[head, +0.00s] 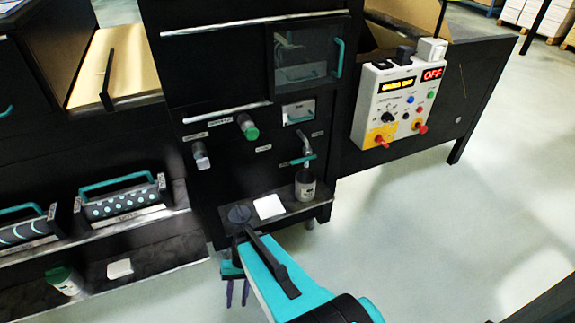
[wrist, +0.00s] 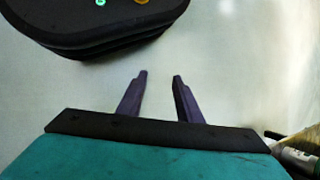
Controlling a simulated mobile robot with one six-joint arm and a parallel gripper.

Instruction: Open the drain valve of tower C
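A small tap with a teal lever handle (head: 303,160) sticks out of the front of the black machine (head: 235,85), right of its middle. The lever lies roughly crosswise, and I cannot tell its valve position for certain. A dark jar with a pale label (head: 305,188) stands on the ledge below the spout. The small labels are unreadable, so I cannot confirm which tower is C. My gripper (head: 237,292) is below and left of the tap, in front of the ledge, well apart from it. In the wrist view its two purple fingers (wrist: 160,78) are spread with nothing between them.
A green knob (head: 248,128) and a grey knob (head: 201,156) are left of the tap. A white card (head: 268,206) lies on the ledge (head: 290,209). A control box (head: 396,100) reading OFF is at right. Open floor (head: 450,230) lies right.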

